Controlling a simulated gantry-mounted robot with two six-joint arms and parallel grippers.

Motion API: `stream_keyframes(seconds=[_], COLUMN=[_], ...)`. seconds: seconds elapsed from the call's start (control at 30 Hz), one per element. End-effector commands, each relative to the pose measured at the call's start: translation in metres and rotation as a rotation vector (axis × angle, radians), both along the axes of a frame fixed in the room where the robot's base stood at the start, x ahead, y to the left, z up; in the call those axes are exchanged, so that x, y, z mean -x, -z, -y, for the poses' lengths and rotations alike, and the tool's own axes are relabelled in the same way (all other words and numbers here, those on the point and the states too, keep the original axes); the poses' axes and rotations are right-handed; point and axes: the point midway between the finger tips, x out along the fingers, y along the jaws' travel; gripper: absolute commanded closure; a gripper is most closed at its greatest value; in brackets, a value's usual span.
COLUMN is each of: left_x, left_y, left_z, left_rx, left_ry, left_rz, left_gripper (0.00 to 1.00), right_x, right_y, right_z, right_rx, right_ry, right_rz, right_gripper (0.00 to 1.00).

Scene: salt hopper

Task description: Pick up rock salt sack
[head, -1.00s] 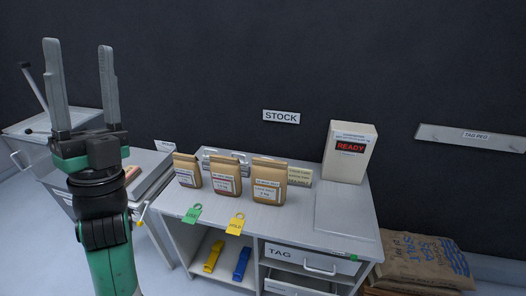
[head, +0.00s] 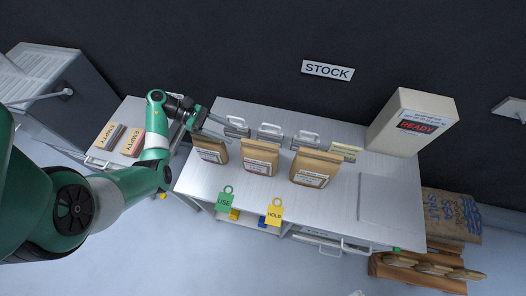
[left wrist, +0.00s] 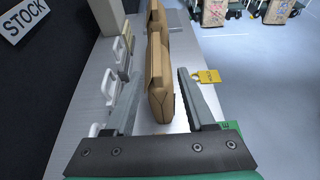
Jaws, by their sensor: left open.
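Three brown paper sacks stand upright in a row on the grey table: a left one (head: 210,150), a middle one (head: 260,158) and a right one (head: 316,168). Their label text is too small to read in the head view, so I cannot tell which is rock salt. My left gripper (head: 213,127) is open at the left sack's upper part. In the left wrist view, a sack (left wrist: 161,95) shows between the open fingers (left wrist: 160,65). I cannot tell whether they touch it. My right gripper is out of view.
A row of metal handles (head: 270,131) stands behind the sacks. Green USE (head: 225,203) and yellow HOLD (head: 274,212) tags hang at the front edge. A READY box (head: 412,122) stands at the back right. A flat grey plate (head: 390,200) on the right is bare.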

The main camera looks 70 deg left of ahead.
Motion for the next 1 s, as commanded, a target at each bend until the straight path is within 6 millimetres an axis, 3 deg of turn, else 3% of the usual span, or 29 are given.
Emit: stream_keyframes(seconds=[0.03,0.13,0.43,0.77,1.0], left_x=[-0.003,-0.012,-0.031,-0.049,-0.080], left_y=[0.010,0.019,0.025,0.024,0.037], left_z=[0.002,0.009,0.023,0.037,0.057], left_rx=[-0.004,-0.006,-0.006,0.000,0.000], left_ry=[0.002,0.003,0.002,0.002,0.005], left_rz=[0.001,0.003,0.006,0.002,0.002], left_gripper=[0.45,0.45,0.45,0.45,0.45], right_x=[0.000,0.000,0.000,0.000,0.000], right_y=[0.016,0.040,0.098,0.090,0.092], right_z=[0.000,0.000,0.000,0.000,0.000], right_rx=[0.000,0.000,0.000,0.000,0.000], right_ry=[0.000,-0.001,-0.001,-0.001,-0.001], right_rz=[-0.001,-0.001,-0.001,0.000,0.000], right_gripper=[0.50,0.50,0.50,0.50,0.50])
